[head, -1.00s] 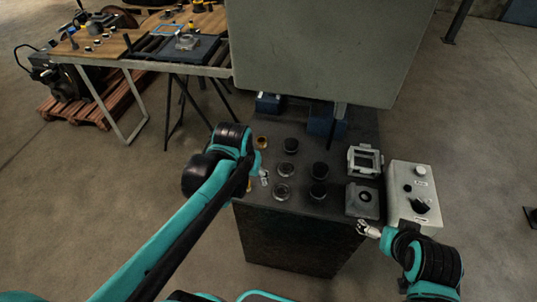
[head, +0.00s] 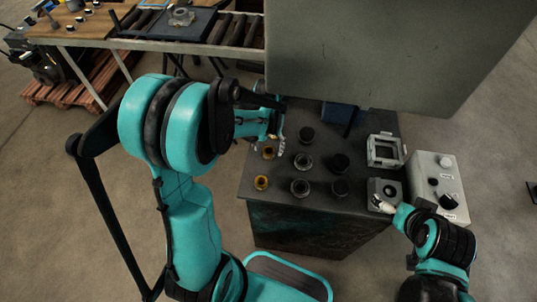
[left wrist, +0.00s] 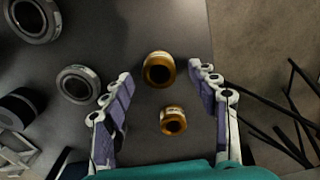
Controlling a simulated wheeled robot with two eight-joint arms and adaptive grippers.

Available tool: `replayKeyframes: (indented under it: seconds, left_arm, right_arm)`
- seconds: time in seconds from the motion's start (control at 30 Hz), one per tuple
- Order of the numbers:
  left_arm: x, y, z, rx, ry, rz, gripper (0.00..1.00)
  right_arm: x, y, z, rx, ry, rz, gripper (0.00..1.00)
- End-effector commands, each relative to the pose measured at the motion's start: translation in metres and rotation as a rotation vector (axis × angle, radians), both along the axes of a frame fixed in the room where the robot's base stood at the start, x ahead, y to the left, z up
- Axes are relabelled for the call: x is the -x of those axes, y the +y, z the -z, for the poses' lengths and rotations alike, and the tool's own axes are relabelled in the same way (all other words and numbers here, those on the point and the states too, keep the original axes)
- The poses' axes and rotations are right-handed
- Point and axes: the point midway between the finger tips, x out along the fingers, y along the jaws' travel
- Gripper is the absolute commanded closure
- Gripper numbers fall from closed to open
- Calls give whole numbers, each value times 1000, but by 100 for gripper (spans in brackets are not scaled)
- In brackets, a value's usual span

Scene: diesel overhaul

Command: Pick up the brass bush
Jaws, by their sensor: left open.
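Two brass bushes stand on the dark bench top near its left edge. One (head: 268,152) is farther back and the other (head: 261,182) is nearer the front. In the left wrist view, a larger-looking bush (left wrist: 158,69) lies between the fingertip ends and a smaller-looking one (left wrist: 173,120) lies lower, between the fingers. My left gripper (head: 279,138) is open above the bench beside the back bush; its fingers (left wrist: 161,74) hold nothing. My right gripper (head: 382,206) is by the grey block at the front right; its jaws are too small to read.
Several dark and metal rings stand right of the bushes, including one metal ring (head: 300,187). A grey block (head: 385,192), a square frame (head: 385,150) and a control box (head: 437,182) line the right side. A large grey panel (head: 390,50) overhangs the back.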

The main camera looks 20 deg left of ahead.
Motion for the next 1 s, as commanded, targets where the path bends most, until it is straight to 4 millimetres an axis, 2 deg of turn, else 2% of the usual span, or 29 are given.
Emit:
replayKeyframes:
  seconds: [0.03,0.1,0.33,0.37,0.5,0.57,0.87,1.0]
  left_arm:
    - [0,0,13,0,0,0,40]
    - [0,0,21,0,0,0,40]
    - [0,0,22,0,-1,0,40]
    - [0,0,22,0,-1,0,43]
    - [0,0,21,0,-1,0,80]
    - [0,0,21,0,-1,0,94]
    - [0,0,19,0,-1,0,94]
    - [0,0,0,0,-1,0,94]
  right_arm:
    - [0,0,8,0,0,0,0]
    - [0,0,11,0,0,0,0]
    - [0,0,10,0,0,0,0]
    - [0,0,10,0,0,0,0]
    - [0,0,10,0,0,0,0]
    - [0,0,10,0,0,0,0]
    - [0,0,9,0,0,0,0]
    - [0,0,0,0,0,0,0]
